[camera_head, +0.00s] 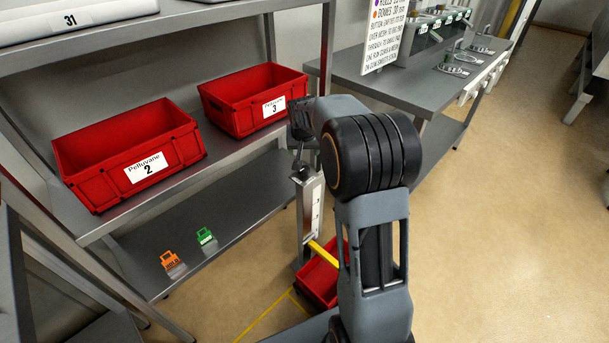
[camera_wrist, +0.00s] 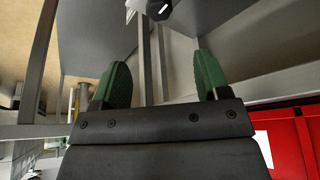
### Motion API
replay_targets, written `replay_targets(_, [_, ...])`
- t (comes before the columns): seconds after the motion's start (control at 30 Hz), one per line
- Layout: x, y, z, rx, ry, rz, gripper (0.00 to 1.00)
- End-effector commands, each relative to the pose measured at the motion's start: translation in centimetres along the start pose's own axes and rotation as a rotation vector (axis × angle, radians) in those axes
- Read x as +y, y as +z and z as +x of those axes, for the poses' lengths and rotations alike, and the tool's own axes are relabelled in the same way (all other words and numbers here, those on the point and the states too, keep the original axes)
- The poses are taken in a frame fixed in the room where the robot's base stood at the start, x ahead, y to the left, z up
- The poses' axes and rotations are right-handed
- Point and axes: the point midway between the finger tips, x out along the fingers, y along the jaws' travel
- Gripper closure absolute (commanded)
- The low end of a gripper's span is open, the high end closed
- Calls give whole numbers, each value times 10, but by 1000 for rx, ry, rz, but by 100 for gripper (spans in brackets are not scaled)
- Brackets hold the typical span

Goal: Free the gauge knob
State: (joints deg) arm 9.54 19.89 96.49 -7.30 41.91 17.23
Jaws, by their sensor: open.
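The dark gauge knob (camera_head: 299,170) sits at the top of a pale upright post (camera_head: 312,208) beside the shelf rack. A dark knob with a white mark (camera_wrist: 160,9) shows at the top edge of the wrist view, partly cut off. My gripper (camera_wrist: 163,75) has its two green-padded fingers spread apart with nothing between them. The knob lies beyond the fingertips, roughly in line with the gap, and does not appear to touch them. In the head view my arm partly hides the gripper, just above the knob.
Red bins marked 2 (camera_head: 100,190) and 3 (camera_head: 238,122) stand on the rack's shelf. Orange (camera_head: 171,261) and green (camera_head: 205,236) tags lie on the lower shelf. Another red bin (camera_head: 318,280) is on the floor behind my arm. Open floor (camera_head: 500,230) is at right.

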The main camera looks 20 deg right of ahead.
Motion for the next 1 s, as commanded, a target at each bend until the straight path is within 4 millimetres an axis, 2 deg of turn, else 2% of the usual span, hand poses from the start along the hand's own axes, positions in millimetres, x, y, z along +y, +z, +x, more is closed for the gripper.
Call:
replay_targets(0.6, [3,-2,110,-1,3,8,31])
replay_targets(0.8, [3,-2,131,0,3,8,31])
replay_targets(1.0, [2,-2,139,1,2,8,31])
